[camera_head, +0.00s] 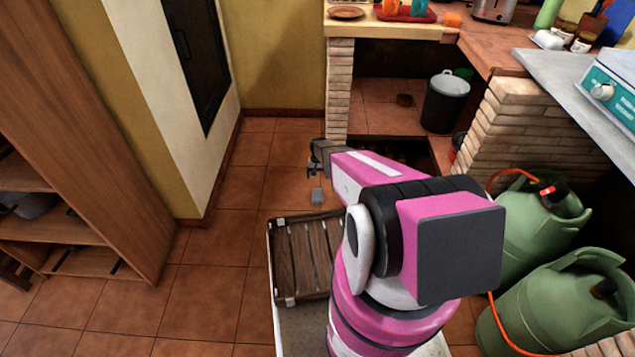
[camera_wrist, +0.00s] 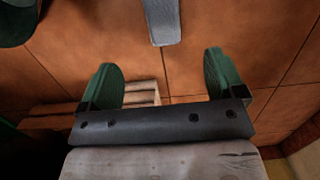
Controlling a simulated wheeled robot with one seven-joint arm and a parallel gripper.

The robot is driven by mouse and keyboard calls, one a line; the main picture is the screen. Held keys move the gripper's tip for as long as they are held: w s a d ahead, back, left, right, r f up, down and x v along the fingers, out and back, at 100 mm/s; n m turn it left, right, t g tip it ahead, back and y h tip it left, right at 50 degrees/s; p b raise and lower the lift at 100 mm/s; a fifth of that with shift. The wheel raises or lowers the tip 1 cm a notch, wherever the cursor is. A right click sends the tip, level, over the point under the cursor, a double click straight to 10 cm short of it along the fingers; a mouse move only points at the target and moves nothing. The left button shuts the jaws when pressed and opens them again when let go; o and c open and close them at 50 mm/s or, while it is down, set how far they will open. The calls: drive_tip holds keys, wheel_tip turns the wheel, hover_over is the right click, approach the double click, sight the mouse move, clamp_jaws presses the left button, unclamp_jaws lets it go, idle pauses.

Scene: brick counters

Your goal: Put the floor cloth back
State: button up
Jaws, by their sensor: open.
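A small grey piece, apparently the floor cloth (camera_head: 317,196), shows below my gripper (camera_head: 315,170) in the head view, over the tiled floor. In the wrist view the grey cloth (camera_wrist: 162,22) is a narrow strip at the top edge, partly cut off by the frame. My gripper (camera_wrist: 164,78) has its two green fingers spread wide, with nothing between them. The cloth lies beyond the fingertips, roughly centred between them in the picture. I cannot tell how high the gripper is above it.
A slatted wooden crate (camera_head: 305,255) sits beside my arm. Green gas bottles (camera_head: 545,215) with an orange hose stand at the right. A grey bin (camera_head: 445,100) stands under the brick counter. A wooden shelf (camera_head: 75,150) is at the left. Open tiled floor (camera_head: 210,270) lies between.

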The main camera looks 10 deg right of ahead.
drive_tip(key=s+r, duration=0.9)
drive_tip(key=r, duration=0.4)
drive_tip(key=s+r+n+t, duration=0.1)
drive_tip(key=s+r, duration=0.8)
drive_tip(key=r, duration=0.4)
drive_tip(key=s+r+n, duration=0.1)
drive_tip(key=s+r, duration=0.7)
drive_tip(key=r, duration=0.5)
drive_tip(key=shift+s+a+t, duration=0.15)
drive_tip(key=shift+s+t, duration=0.15)
drive_tip(key=shift+s, duration=0.1)
